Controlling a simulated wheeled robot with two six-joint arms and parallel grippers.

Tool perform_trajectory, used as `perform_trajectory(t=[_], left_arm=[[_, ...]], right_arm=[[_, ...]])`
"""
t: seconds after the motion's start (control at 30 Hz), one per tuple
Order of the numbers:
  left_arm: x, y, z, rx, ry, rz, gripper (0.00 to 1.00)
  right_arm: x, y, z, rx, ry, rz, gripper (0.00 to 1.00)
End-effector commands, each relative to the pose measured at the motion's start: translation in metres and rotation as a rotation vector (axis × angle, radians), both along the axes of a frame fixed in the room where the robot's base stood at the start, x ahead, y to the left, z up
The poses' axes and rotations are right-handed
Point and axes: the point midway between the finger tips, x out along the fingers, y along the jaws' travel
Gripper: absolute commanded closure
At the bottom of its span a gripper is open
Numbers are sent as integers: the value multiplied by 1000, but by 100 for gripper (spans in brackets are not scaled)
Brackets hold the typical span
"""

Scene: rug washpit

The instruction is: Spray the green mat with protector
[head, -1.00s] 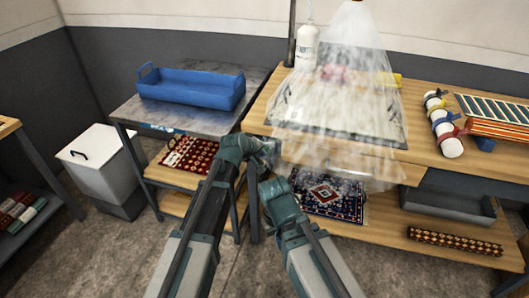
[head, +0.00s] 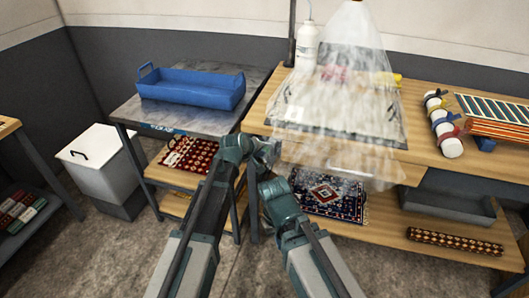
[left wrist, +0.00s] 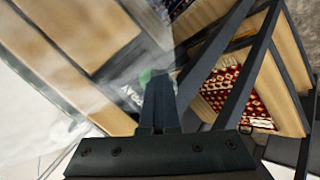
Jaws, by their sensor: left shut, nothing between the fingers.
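I do not clearly see a green mat in either view. A pale, see-through cone with white streaks (head: 350,75) hangs over the wooden bench and blurs what lies under it. A white bottle (head: 306,46) stands upright at the back of the bench, left of the cone. My left gripper (head: 268,152) is at the bench's front left corner, shut and empty, apart from the bottle. Its shut fingers (left wrist: 158,104) also show in the left wrist view, with a small blurred green spot beyond them. My right arm ends beside it; its fingers cannot be made out.
A blue tray (head: 192,88) sits on the grey side table (head: 165,118). Rolled rugs (head: 443,125) and a striped stack (head: 500,128) lie at the bench's right. Patterned rugs (head: 330,198) lie on lower shelves. A white bin (head: 98,160) stands left on the floor.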

Motion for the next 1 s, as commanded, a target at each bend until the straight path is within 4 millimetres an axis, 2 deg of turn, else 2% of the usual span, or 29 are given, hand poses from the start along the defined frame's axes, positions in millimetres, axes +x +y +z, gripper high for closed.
perform_trajectory(t=[0.23, 0.53, 1.0], left_arm=[[-3, 1, 0, 0, -1, 0, 100], [-18, 6, 0, -1, -1, 0, 100], [-23, 7, 0, 0, 0, 0, 100]], right_arm=[[0, 0, 0, 0, 0, 0, 100], [0, 0, 0, 0, 0, 0, 100], [0, 0, 0, 0, 0, 0, 100]])
